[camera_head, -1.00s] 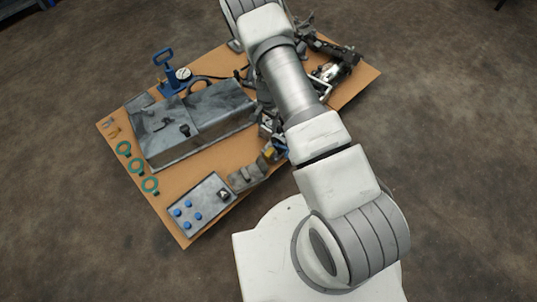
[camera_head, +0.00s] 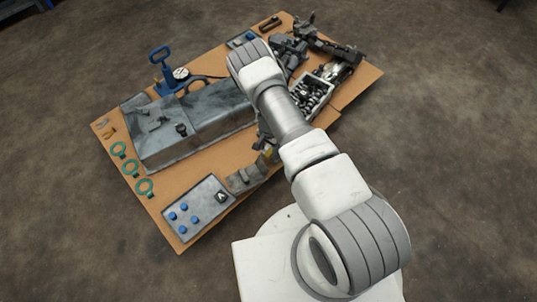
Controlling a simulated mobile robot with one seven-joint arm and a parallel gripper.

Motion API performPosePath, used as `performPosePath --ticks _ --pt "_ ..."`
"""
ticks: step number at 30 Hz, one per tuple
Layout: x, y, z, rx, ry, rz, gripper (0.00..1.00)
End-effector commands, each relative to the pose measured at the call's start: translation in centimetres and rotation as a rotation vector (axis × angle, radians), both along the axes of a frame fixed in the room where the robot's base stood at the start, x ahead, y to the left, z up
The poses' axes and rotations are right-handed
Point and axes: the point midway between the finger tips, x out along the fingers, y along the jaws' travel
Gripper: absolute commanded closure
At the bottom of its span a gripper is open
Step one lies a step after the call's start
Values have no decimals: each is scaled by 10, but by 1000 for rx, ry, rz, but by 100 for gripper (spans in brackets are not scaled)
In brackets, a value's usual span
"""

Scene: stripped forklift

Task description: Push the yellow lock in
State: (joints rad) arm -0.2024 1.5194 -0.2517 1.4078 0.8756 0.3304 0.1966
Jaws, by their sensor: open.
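A small yellow part (camera_head: 268,154), which may be the yellow lock, shows at the left edge of my arm, beside grey metal parts near the front of the wooden board. It is too small and too covered to tell how far in it sits. My arm crosses the right-hand part of the board, and its bent upper end is above the board's back. My gripper cannot be made out; the arm's links hide that area. Whether anything touches the yellow part cannot be told.
The wooden board (camera_head: 172,217) lies on a brown floor. It carries a long grey metal box (camera_head: 205,125), a blue pump with a gauge (camera_head: 163,70), green rings (camera_head: 133,167), a plate with blue knobs (camera_head: 200,208), and a bin of metal parts (camera_head: 318,91). Floor around is clear.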

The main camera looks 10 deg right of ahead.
Motion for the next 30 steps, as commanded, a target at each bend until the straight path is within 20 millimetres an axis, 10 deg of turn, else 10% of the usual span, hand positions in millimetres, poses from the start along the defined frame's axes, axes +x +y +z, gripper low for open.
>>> performPosePath --ticks 16,26,30 --pt "0 0 -24 0 0 0 38" --pt "0 0 -24 0 0 0 97" --pt "0 0 -24 0 0 0 100"
